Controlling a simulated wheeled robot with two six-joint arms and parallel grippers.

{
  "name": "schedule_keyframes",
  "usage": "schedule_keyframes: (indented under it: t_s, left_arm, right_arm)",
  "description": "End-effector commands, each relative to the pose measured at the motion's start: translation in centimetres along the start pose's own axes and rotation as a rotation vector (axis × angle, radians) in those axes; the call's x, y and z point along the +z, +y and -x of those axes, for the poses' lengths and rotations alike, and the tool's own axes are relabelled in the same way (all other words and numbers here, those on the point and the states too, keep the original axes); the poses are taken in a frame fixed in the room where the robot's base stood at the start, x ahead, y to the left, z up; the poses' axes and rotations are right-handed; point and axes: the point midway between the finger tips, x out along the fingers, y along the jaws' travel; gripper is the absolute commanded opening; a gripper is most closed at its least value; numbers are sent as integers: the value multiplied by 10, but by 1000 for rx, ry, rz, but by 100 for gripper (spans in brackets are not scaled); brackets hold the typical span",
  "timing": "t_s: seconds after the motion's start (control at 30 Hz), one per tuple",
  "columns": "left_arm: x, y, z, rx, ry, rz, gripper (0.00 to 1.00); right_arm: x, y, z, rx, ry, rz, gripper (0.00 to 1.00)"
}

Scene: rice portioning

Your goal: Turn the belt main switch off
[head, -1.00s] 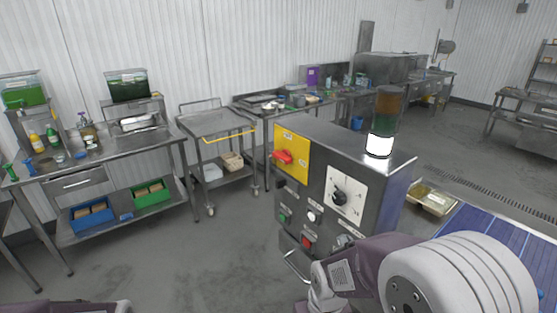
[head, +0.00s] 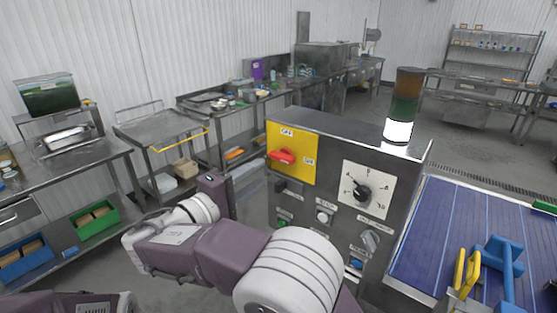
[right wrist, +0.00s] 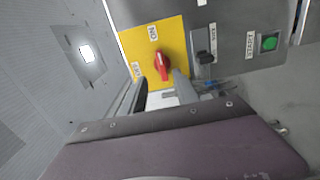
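The belt main switch is a red rotary handle (head: 281,156) on a yellow plate (head: 308,145) at the upper left of the steel control box's front. OFF is printed above the handle and ON to its right. The handle lies sideways, in line with ON. In the right wrist view the red handle (right wrist: 163,64) stands upright under the ON label. My right gripper (head: 254,174) is at the left of the box, its fingers pointing at the plate. In the wrist view its fingers (right wrist: 160,88) are apart and empty, just short of the handle. My left gripper is out of view.
The control box (head: 350,135) also carries a black dial (head: 361,193), buttons and a lamp tower (head: 402,105). A blue conveyor belt (head: 445,235) runs at right. A steel cart (head: 160,128) and benches stand behind at left.

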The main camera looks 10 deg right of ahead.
Motion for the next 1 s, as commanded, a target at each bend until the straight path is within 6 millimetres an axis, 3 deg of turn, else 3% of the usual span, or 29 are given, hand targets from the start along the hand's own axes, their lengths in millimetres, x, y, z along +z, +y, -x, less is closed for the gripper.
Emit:
schedule_keyframes:
  t_s: [0.43,0.8,0.93,1.0]
  left_arm:
    - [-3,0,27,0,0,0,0]
    - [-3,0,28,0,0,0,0]
    - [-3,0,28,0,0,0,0]
    - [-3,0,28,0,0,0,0]
  right_arm:
    - [1,2,-80,-3,-4,6,36]
    - [1,-2,-91,-4,0,5,36]
    - [1,-2,-91,-4,-1,5,3]
    - [1,-2,-91,-5,-1,5,0]
